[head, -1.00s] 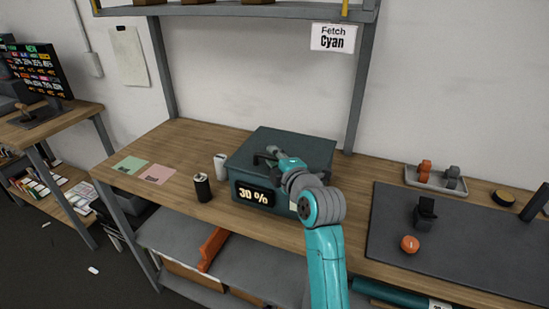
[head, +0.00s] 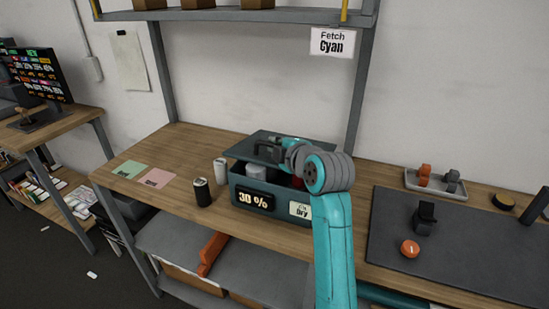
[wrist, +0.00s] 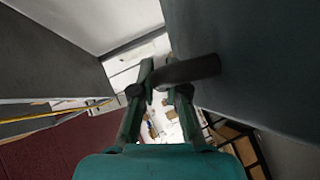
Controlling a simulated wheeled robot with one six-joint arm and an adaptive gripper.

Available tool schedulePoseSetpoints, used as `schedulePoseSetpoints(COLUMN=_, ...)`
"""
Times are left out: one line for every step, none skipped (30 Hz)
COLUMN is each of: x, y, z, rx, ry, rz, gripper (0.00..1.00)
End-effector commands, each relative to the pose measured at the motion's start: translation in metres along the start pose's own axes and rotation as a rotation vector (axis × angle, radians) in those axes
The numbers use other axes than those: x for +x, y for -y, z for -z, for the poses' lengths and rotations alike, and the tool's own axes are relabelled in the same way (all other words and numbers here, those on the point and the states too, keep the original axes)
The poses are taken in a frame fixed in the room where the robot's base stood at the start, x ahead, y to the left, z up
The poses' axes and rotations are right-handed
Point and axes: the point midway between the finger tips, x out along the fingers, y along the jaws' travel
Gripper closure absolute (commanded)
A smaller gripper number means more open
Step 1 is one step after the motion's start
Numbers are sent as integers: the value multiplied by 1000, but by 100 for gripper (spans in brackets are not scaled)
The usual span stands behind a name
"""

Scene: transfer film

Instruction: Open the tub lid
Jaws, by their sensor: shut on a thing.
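The tub (head: 278,198) is a dark teal box on the wooden bench, with a "30 %" display and a "dry" label on its front. Its lid (head: 262,138) is raised and tilted, so part of the inside shows. A pale item (head: 256,171) and a red item (head: 298,181) show inside, partly hidden by my arm. My gripper (head: 270,151) is at the lid. In the wrist view my gripper (wrist: 163,88) has its fingers closed around the dark bar handle (wrist: 190,70) of the lid (wrist: 250,60).
A black can (head: 202,192) and a white can (head: 220,171) stand left of the tub. Green and pink sheets (head: 155,178) lie farther left. A shelf (head: 220,14) hangs above.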

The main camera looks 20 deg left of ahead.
Motion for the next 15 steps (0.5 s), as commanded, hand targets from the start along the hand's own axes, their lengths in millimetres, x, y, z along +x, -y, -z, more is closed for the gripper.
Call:
schedulePoseSetpoints(x=-1, y=-14, z=0, rx=24, ry=1, rz=19, gripper=100)
schedulePoseSetpoints(x=0, y=-20, z=-1, rx=42, ry=1, rz=38, gripper=100)
schedulePoseSetpoints(x=0, y=-28, z=-1, rx=67, ry=0, rz=62, gripper=100)
schedulePoseSetpoints(x=1, y=-33, z=-2, rx=86, ry=0, rz=82, gripper=100)
schedulePoseSetpoints(x=1, y=-39, z=-2, rx=104, ry=1, rz=100, gripper=100)
schedulePoseSetpoints(x=2, y=-46, z=-4, rx=130, ry=2, rz=126, gripper=100)
schedulePoseSetpoints(x=2, y=-51, z=-4, rx=148, ry=2, rz=145, gripper=100)
schedulePoseSetpoints(x=3, y=-56, z=-5, rx=167, ry=1, rz=163, gripper=100)
schedulePoseSetpoints(x=4, y=-63, z=-6, rx=192, ry=1, rz=188, gripper=100)
schedulePoseSetpoints(x=5, y=-68, z=-6, rx=209, ry=1, rz=207, gripper=100)
schedulePoseSetpoints(x=6, y=-72, z=-7, rx=228, ry=1, rz=224, gripper=100)
schedulePoseSetpoints(x=7, y=-78, z=-8, rx=250, ry=0, rz=247, gripper=100)
schedulePoseSetpoints(x=8, y=-83, z=-10, rx=267, ry=1, rz=264, gripper=100)
schedulePoseSetpoints(x=9, y=-87, z=-11, rx=283, ry=1, rz=280, gripper=100)
schedulePoseSetpoints(x=10, y=-92, z=-12, rx=303, ry=1, rz=300, gripper=100)
